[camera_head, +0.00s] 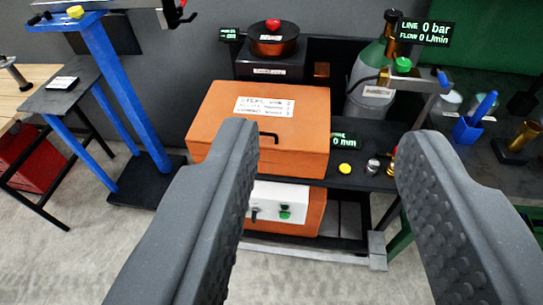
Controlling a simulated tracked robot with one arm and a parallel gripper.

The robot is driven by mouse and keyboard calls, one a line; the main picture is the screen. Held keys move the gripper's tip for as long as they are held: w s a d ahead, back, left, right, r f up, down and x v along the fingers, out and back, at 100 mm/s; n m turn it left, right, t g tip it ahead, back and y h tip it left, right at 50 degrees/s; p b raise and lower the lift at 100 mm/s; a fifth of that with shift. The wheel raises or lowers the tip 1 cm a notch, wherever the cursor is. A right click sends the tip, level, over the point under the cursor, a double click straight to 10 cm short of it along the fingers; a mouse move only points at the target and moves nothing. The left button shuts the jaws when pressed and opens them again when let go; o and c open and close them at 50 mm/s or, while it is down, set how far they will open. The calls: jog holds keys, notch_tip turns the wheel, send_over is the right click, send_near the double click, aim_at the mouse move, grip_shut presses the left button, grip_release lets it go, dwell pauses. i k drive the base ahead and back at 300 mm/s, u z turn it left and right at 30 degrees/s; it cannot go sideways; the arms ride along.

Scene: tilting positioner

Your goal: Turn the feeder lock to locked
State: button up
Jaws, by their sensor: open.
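My gripper (327,145) is open and empty, with its two dark padded fingers reaching into the lower half of the view. The left finger hides part of the box and panel. I cannot tell which part is the feeder lock or how it is set.
A dark unit with a red-topped spool (273,40) stands behind the box. A gas cylinder (365,75) with a green knob is behind right. A yellow button (345,169) sits on the dark bench. A blue stand (125,110) is at left. Grey floor shows in front.

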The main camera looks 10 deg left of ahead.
aim_at(255, 212)
jog(key=u, duration=0.3)
jog(key=k, duration=0.5)
jog(key=z, duration=1.35)
jog(key=i, duration=0.55)
jog(key=u, duration=1.6)
